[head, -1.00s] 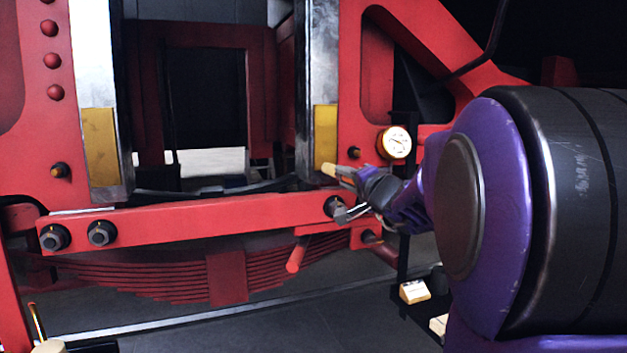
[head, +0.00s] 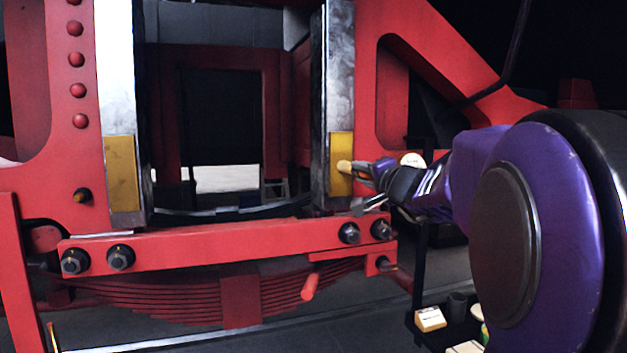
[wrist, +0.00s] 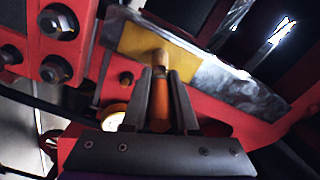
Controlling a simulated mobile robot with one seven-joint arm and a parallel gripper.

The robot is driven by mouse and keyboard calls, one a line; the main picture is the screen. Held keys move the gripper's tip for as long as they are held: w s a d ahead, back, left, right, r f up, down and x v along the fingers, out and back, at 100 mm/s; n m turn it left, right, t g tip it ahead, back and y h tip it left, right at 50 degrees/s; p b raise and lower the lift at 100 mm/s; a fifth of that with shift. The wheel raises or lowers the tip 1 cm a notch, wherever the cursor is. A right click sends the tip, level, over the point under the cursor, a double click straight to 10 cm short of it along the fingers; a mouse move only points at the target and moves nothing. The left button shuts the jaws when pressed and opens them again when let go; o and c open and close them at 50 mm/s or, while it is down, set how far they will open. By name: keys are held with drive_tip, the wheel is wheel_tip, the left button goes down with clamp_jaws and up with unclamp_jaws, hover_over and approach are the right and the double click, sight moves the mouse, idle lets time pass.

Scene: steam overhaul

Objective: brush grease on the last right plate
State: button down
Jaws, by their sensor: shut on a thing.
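The right plate (head: 341,150) is a steel guide face with a yellow patch of grease (head: 341,178) low on it. The patch also shows in the wrist view (wrist: 190,60). My gripper (head: 372,174) is shut on a brush (wrist: 159,115) with an orange-brown handle, seen between the two fingers in the wrist view. The pale brush tip (head: 344,167) overlaps the yellow patch in the head view and appears at or very near it; exact contact cannot be told. The left plate (head: 118,90) has a similar yellow patch (head: 122,175) at its lower end.
A red crossbar (head: 220,249) with dark bolts runs below the plates, above a red leaf spring (head: 240,300). A gauge (head: 412,159) is partly behind my arm. A dark cart (head: 462,330) with small items stands at lower right. The opening between the plates is clear.

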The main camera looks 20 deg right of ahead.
drive_tip(key=shift+r+p, duration=0.5)
drive_tip(key=shift+r, duration=1.6)
drive_tip(key=shift+f, duration=0.1)
drive_tip(key=shift+b, duration=0.55)
wheel_tip(320, 180, down, 12)
drive_tip(key=b, duration=1)
drive_tip(key=shift+r, duration=0.2)
drive_tip(key=s, duration=0.6)
drive_tip(key=shift+d+r, duration=0.15)
drive_tip(key=shift+s, duration=0.2)
